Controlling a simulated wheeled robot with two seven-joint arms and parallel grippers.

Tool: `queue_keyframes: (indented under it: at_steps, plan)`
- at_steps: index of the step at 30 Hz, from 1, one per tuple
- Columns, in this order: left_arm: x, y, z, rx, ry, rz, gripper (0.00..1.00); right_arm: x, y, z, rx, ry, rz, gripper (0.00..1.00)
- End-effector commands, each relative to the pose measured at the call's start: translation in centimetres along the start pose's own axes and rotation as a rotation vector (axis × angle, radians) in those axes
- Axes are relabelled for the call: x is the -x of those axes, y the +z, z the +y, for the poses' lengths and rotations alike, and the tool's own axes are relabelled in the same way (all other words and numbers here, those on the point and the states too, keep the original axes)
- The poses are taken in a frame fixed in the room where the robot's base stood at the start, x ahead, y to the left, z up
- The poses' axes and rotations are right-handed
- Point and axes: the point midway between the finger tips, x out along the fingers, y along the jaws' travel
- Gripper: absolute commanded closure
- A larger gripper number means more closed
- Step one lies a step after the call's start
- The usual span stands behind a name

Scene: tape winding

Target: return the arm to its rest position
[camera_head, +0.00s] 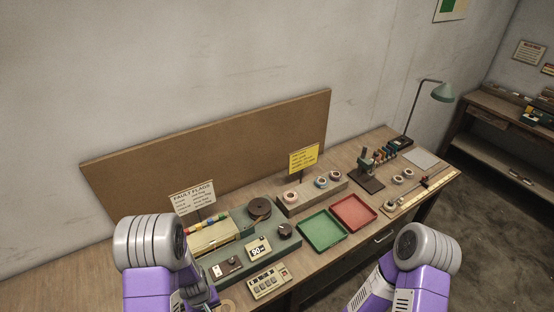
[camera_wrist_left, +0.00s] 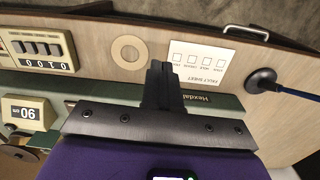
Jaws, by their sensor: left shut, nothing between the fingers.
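My left gripper (camera_wrist_left: 163,72) shows in the left wrist view with its dark fingers together and nothing between them. It is over the front edge of the green machine (camera_wrist_left: 225,102), close to the fault sheet (camera_wrist_left: 198,66) and a pale ring (camera_wrist_left: 128,53). I cannot tell its height above the bench. In the head view my left arm (camera_head: 150,243) is bent at the lower left, and its gripper is mostly hidden behind it. My right arm (camera_head: 425,247) is bent at the lower right, with its gripper out of view.
The bench holds the winding machine (camera_head: 230,262), a counter box (camera_head: 269,281), a green tray (camera_head: 321,231) and a red tray (camera_head: 353,212). Open floor (camera_head: 480,250) lies at right.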

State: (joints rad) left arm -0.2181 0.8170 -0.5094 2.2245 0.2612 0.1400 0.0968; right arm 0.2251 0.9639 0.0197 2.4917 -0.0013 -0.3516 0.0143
Motion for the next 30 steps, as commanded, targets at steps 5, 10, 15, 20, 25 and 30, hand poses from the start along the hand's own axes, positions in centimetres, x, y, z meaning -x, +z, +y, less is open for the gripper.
queue_keyframes:
  at_steps: [5, 10, 15, 20, 25, 30]
  plan:
    - [-5.0, 2.3, 0.2, -0.052, 0.023, -0.026, 1.00, -3.0, -0.2, 1.1, 0.001, 0.000, 0.002, 0.14]
    - [-10.4, 5.4, 1.0, -0.117, 0.076, -0.053, 1.00, -6.4, -0.3, 2.4, 0.000, 0.000, 0.000, 0.14]
    - [-16.2, 9.3, 2.9, -0.194, 0.182, -0.074, 1.00, -10.6, -0.5, 4.0, 0.000, 0.000, 0.000, 0.14]
    - [-18.9, 11.8, 4.8, -0.239, 0.278, -0.074, 1.00, -13.1, -0.6, 4.9, 0.000, 0.000, 0.001, 0.14]
    - [-19.5, 12.9, 5.9, -0.258, 0.331, -0.067, 1.00, -14.0, -0.7, 5.2, 0.000, 0.000, 0.001, 0.14]
    - [-19.3, 13.0, 6.0, -0.261, 0.338, -0.066, 1.00, -13.9, -0.7, 5.2, 0.000, 0.000, 0.001, 0.14]
